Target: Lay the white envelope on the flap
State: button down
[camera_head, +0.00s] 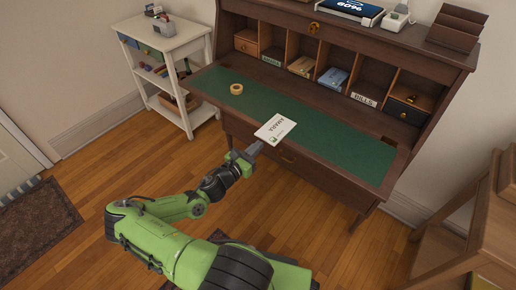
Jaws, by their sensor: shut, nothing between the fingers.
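The white envelope (276,130), with dark print and a small green mark, shows over the front edge of the flap (335,150). The flap is the desk's open, green-topped writing surface. The envelope looks flat; whether all of it rests on the flap I cannot tell. My gripper (254,149) is at the envelope's near left edge, just in front of the flap. It is shut with nothing held. Its fingertips are small and partly merge with the envelope's edge, so contact is unclear.
Pigeonholes behind hold a yellowish stack (301,67) and a blue stack (333,78). A white shelf cart (165,50) stands left; wooden furniture (480,225) stands right. The flap's right part is clear.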

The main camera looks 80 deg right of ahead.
jog(key=shift+s+d, duration=0.25)
jog(key=shift+d, duration=0.3)
jog(key=p+x, duration=0.1)
jog(key=x, duration=0.1)
jog(key=shift+s+d, duration=0.15)
jog(key=shift+d, duration=0.25)
jog(key=p+v, duration=0.2)
jog(key=v, duration=1.2)
